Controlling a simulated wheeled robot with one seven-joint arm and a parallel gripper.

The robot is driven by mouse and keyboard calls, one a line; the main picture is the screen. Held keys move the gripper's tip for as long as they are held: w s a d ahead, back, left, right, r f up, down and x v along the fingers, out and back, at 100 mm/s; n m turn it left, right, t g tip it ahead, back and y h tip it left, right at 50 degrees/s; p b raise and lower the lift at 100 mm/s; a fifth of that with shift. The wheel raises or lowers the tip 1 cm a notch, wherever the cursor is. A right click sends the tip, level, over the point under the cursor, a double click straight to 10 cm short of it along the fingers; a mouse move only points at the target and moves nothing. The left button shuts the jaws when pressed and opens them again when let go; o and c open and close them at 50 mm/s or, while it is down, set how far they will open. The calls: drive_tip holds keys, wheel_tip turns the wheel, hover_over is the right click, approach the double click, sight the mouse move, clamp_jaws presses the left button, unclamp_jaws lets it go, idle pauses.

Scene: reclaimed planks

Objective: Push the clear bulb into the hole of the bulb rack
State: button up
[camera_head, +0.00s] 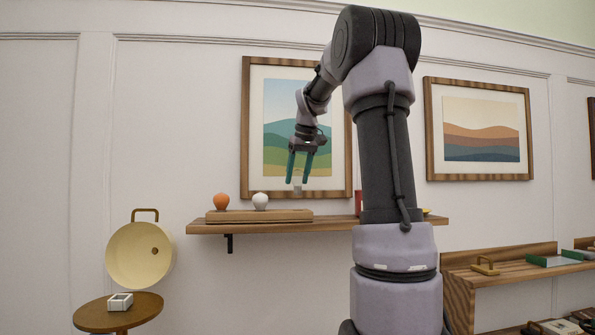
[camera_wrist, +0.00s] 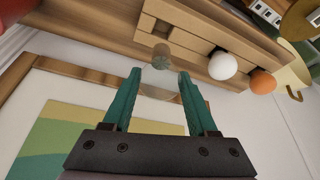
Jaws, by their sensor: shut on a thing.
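My gripper (camera_head: 299,174) is shut on the clear bulb (camera_head: 297,187), above the right end of the bulb rack (camera_head: 258,216). In the wrist view the clear glass (camera_wrist: 158,82) sits between the green fingers, with its grey cap pointing away from my gripper toward the rack (camera_wrist: 240,43). In the head view a gap shows between the bulb and the rack top. The rack is a long wooden block holding an orange bulb (camera_head: 221,201) and a white bulb (camera_head: 260,201).
The rack stands on a wooden wall shelf (camera_head: 330,226). A red item (camera_head: 358,202) stands on the shelf to the right, partly behind my arm. Framed pictures hang on the wall behind. A round table (camera_head: 118,313) and a cream pan (camera_head: 139,255) are at lower left.

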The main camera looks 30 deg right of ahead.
sight(298, 194)
drive_tip(key=shift+f, duration=2.95)
drive_tip(key=shift+f, duration=0.6)
drive_tip(key=o, duration=1.4)
drive_tip(key=v, duration=1)
drive_tip(key=shift+r, duration=0.25)
drive_tip(key=shift+s+r, duration=0.15)
